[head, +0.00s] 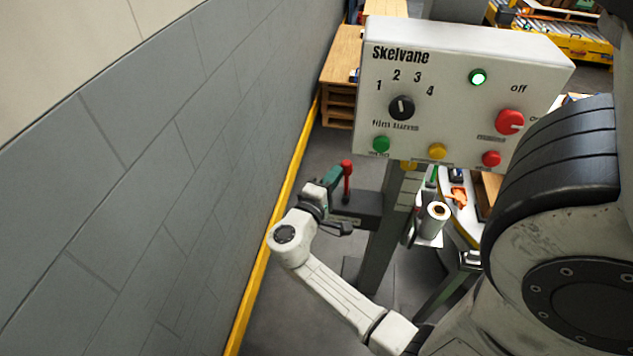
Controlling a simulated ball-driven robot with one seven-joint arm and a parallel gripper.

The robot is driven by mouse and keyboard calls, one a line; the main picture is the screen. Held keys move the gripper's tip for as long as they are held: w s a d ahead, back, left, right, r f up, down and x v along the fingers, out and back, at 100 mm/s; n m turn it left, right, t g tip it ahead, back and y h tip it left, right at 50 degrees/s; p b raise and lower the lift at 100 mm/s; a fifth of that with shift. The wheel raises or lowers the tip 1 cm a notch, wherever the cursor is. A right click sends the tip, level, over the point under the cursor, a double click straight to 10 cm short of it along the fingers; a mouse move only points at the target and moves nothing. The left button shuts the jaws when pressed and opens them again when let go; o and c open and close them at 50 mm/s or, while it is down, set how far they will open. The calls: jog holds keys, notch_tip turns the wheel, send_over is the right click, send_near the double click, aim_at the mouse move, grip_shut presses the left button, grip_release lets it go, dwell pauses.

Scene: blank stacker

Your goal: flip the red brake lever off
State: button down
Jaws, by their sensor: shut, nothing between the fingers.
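The red brake lever (347,182) stands nearly upright on a dark bracket (362,207) at the left of the machine's post, below the control box. My gripper (334,175), at the end of my pale arm, is just left of the lever, with its shut, teal-looking fingers close to the lever's upper part. I cannot tell whether they touch it. The fingertips are small in the picture and nothing shows held between them.
The pale Skelvane control box (455,95) overhangs the lever on the right, carrying a dial and coloured buttons. Its green light (478,77) is lit. A grey block wall (150,180) runs along the left. A white roll (437,216) sits right of the post.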

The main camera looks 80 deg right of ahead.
jog(key=s+m, duration=0.1)
jog(key=s+m+y+b, duration=0.1)
jog(key=shift+s+d+r+m, duration=0.15)
jog(key=shift+s+m, duration=0.15)
jog(key=shift+s, duration=0.1)
jog(key=shift+s+d+m+t+y+b, duration=0.1)
jog(key=shift+s+m+t+y+b, duration=0.3)
jog(key=shift+s+m+b, duration=0.8)
jog(key=shift+s+p, duration=0.3)
jog(key=shift+s, duration=0.1)
